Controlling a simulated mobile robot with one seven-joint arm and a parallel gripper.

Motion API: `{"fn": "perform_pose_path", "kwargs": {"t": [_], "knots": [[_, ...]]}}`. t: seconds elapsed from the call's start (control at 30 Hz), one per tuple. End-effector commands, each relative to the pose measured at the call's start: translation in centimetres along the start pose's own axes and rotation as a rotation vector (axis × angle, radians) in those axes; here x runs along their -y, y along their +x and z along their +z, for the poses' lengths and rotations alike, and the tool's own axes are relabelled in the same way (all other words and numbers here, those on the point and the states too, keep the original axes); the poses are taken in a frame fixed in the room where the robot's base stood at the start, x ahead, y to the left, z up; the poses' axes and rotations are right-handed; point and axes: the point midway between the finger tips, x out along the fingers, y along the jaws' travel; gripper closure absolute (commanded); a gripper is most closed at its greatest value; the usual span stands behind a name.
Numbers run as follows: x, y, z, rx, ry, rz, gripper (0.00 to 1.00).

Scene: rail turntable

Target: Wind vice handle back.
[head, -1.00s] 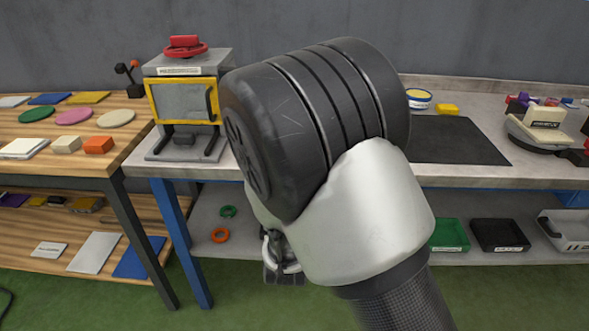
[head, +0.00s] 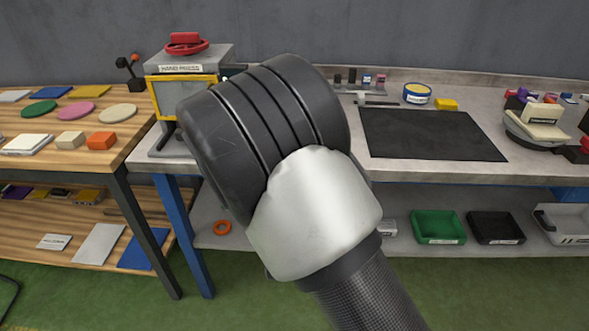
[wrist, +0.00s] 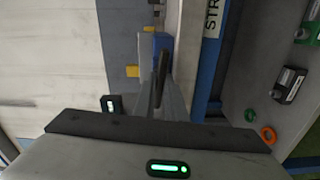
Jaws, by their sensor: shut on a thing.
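In the wrist view, my gripper (wrist: 160,92) is shut on a dark narrow bar (wrist: 163,66), which looks like the vice handle. The bar stands between the two grey fingers and sticks out past their tips. A blue block (wrist: 155,44) lies just beyond it, perhaps part of the vice; I cannot tell for sure. In the head view my arm's thick black and white joint fills the middle and hides my gripper, the handle and any vice body.
A hand press (head: 183,95) stands at the bench's left end. A dark mat (head: 430,135) lies clear on the bench (head: 345,168). Green (head: 437,227) and black (head: 496,228) trays sit on the shelf below. An orange ring (head: 222,227) lies on that shelf. A wooden table (head: 130,150) is at left.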

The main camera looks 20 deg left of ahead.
Motion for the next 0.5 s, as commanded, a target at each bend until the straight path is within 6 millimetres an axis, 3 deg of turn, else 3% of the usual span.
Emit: {"fn": "perform_pose_path", "kwargs": {"t": [0.27,0.3,0.4,0.5], "knots": [[0.07,-0.04,0.0,0.0,-0.001,-0.001,1.0],[0.07,-0.04,0.0,0.0,0.0,-0.002,0.87],[0.06,-0.04,0.01,0.0,0.0,-0.001,0.71],[0.05,-0.03,0.0,0.0,0.0,-0.001,0.7]]}}
